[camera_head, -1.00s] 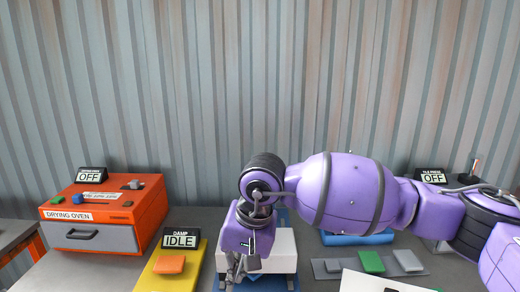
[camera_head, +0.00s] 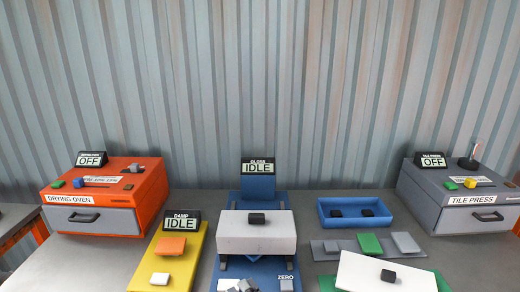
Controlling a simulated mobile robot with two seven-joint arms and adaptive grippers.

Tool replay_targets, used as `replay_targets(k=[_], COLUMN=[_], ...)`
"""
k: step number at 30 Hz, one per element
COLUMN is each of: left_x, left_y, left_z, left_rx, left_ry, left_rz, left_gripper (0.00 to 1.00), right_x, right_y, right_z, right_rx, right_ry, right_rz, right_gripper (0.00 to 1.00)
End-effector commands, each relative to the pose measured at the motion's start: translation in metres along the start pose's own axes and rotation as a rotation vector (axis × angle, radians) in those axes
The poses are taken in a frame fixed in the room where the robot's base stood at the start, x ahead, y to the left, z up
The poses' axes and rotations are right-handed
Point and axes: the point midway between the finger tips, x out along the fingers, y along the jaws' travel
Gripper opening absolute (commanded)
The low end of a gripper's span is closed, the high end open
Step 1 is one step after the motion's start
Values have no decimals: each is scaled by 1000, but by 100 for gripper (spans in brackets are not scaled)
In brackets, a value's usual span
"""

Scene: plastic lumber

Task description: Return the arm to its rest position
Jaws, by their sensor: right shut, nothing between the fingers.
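Neither of my arms is clearly in the head view, and I can make out no gripper over the bench. The gloss station (camera_head: 256,232), where my right arm was, stands uncovered. Its white block has a small black piece (camera_head: 257,218) on top, and its screen (camera_head: 258,168) reads IDLE. Several grey blocky pieces (camera_head: 240,286) at the bottom edge, left of the ZERO pad, are cut off and too small to identify.
The orange drying oven (camera_head: 98,222) is at left and the grey tile press (camera_head: 465,216) at right, both reading OFF. The yellow damp station (camera_head: 183,258) reads IDLE. A blue tray (camera_head: 353,223) holds two black pieces. A white board (camera_head: 350,272) lies tilted at front right.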

Motion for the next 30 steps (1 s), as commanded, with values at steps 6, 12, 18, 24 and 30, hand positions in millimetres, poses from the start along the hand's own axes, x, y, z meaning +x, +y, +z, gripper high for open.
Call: replay_targets(k=[6,12,18,24,30], left_x=[2,3,3,3,1], left_y=[3,6,6,5,2], left_z=[-7,-10,-11,-9,-5], left_rx=[-7,-14,-14,-8,1], left_ry=[10,16,16,14,6], left_rz=[2,4,5,5,3], left_gripper=[69,69,69,69,69], right_x=[-122,-253,-352,-386,-387], right_y=[-84,-154,-196,-208,-208], right_z=[84,106,92,83,83], right_rx=[551,959,1223,1314,1316], right_ry=[-498,-903,-1188,-1288,-1291], right_rz=[-98,-112,-83,-64,-64], right_gripper=[0,0,0,0,0])
